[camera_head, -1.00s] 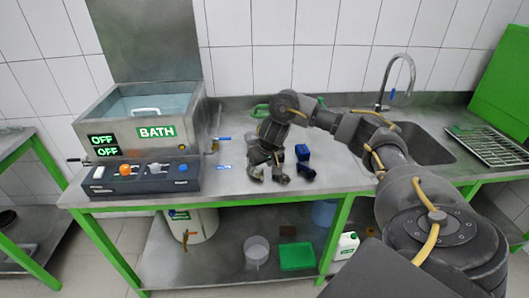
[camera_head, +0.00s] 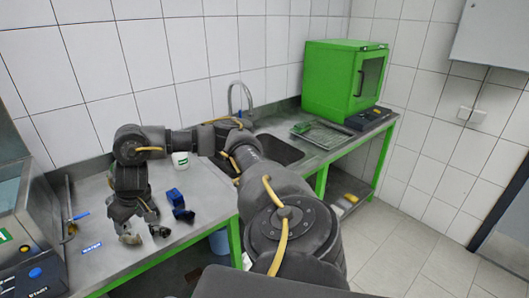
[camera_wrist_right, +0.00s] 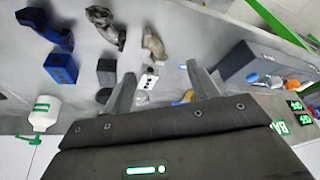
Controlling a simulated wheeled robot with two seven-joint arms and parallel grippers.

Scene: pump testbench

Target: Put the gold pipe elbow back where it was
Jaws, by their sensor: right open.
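A tan, dull gold pipe elbow (camera_wrist_right: 153,43) lies on the grey table in the right wrist view, just beyond and roughly between my fingertips. My right gripper (camera_wrist_right: 160,84) is open, with its two fingers well apart and nothing clamped between them. In the head view my right gripper (camera_head: 145,236) points down low over the table, left of a blue block (camera_head: 174,196). A small yellow-orange piece (camera_wrist_right: 185,97) shows beside one finger, partly hidden. My left gripper is out of view.
A dark silver elbow (camera_wrist_right: 105,25), a black block (camera_wrist_right: 106,72) and a blue part (camera_wrist_right: 60,68) lie near the tan elbow. The control box (camera_wrist_right: 245,62) is at the right.

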